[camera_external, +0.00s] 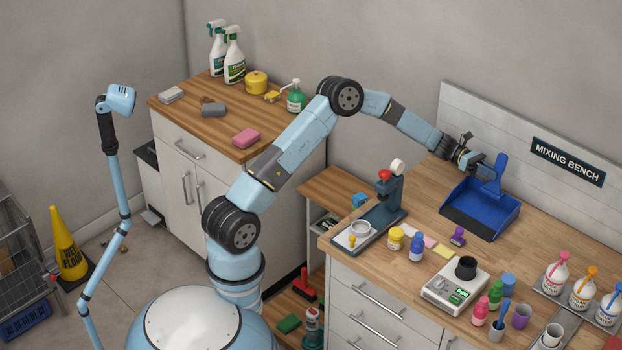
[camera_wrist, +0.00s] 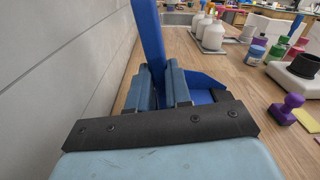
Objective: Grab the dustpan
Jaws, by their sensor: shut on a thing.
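The blue dustpan (camera_external: 480,209) rests on the wooden mixing bench, close to the back wall panel, with its handle (camera_external: 500,172) standing up. My gripper (camera_external: 485,168) reaches it from the left and is shut on the handle. In the wrist view the two fingers of my gripper (camera_wrist: 168,88) close around the lower part of the upright dustpan handle (camera_wrist: 149,35). Part of the dustpan's blue pan (camera_wrist: 202,82) shows behind and to the right of the fingers. The rest of the pan is hidden by my gripper.
A press-like stand (camera_external: 382,200), a scale with a black cup (camera_external: 458,285), a purple stamp (camera_external: 458,236) and small bottles stand on the bench. White bottles (camera_external: 553,276) stand on a tray at the right. The wall panel (camera_external: 520,130) is close behind the dustpan.

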